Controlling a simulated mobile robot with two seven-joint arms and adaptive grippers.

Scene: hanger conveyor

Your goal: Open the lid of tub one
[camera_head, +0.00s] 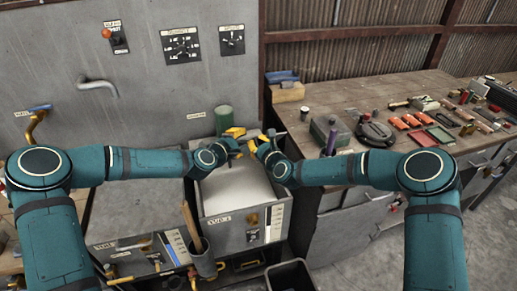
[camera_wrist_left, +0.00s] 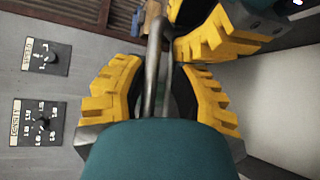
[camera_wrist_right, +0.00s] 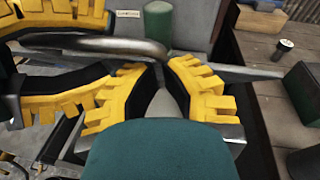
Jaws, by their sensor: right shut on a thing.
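The left tub (camera_head: 105,246), whose small label is hard to read, has a flat grey top (camera_head: 150,205) that looks closed. The right tub (camera_head: 225,232) has a pale flat surface within its rim. My left gripper (camera_head: 228,142) and right gripper (camera_head: 262,146) meet above the right tub's back edge. In the left wrist view a curved grey metal bar (camera_wrist_left: 153,65) passes between the left gripper's fingers, which look apart. In the right wrist view the right gripper (camera_wrist_right: 163,72) is shut on a grey metal piece, mostly hidden by the fingers. The bar (camera_wrist_right: 120,46) runs behind them.
A green cylinder (camera_head: 223,120) stands behind the grippers. A wooden-handled tool (camera_head: 191,222) stands in a holder at the tubs' front. A workbench (camera_head: 345,92) with tools is at right. A dark bin (camera_head: 290,277) is in front. A grey panel (camera_head: 140,75) with dials rises behind.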

